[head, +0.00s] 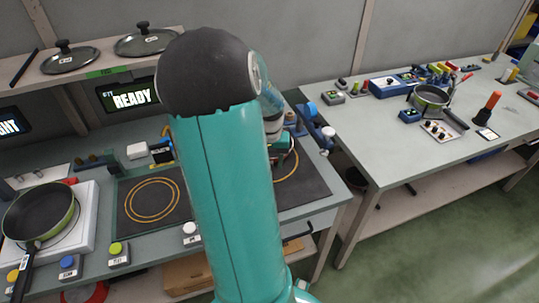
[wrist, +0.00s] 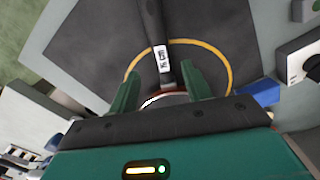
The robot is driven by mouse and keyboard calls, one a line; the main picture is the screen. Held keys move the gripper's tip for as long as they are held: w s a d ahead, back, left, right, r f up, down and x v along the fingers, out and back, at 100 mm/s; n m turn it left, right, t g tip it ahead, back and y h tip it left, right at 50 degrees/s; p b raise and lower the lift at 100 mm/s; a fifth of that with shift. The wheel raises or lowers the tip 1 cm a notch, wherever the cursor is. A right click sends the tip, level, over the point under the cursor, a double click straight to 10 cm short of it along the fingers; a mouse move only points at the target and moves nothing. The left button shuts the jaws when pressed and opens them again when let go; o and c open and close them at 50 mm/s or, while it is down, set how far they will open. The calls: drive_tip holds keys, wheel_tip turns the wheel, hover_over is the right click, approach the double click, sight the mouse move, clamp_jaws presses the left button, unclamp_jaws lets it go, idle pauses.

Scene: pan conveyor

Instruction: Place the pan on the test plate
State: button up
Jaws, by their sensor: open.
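In the wrist view a black handle with a white size label (wrist: 161,58) runs between the fingers of my gripper (wrist: 161,70). The gripper is open, with a finger on each side of the handle. A thin curved pale and reddish edge (wrist: 165,98) shows below it; the rest of that pan is hidden by my gripper. Beneath is a dark plate with a yellow ring (wrist: 95,50). I cannot tell whether the pan touches it. In the head view this plate (head: 310,185) is mostly behind my arm. Another dark plate with yellow rings (head: 130,205) is bare.
A green-rimmed pan (head: 38,212) sits on a white plate (head: 88,215) at left. Another pan (head: 430,95) stands on the right table (head: 370,150) among small devices. Lids (head: 70,60) lie on the shelf; a screen (head: 131,96) reads READY. Buttons (head: 118,250) line the front edge.

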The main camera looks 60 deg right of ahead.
drive_tip(key=f, duration=0.5)
drive_tip(key=shift+w+d+f, duration=0.1)
drive_tip(key=shift+w+f, duration=0.15)
drive_tip(key=shift+f, duration=0.05)
drive_tip(key=shift+r, duration=0.1)
clamp_jaws()
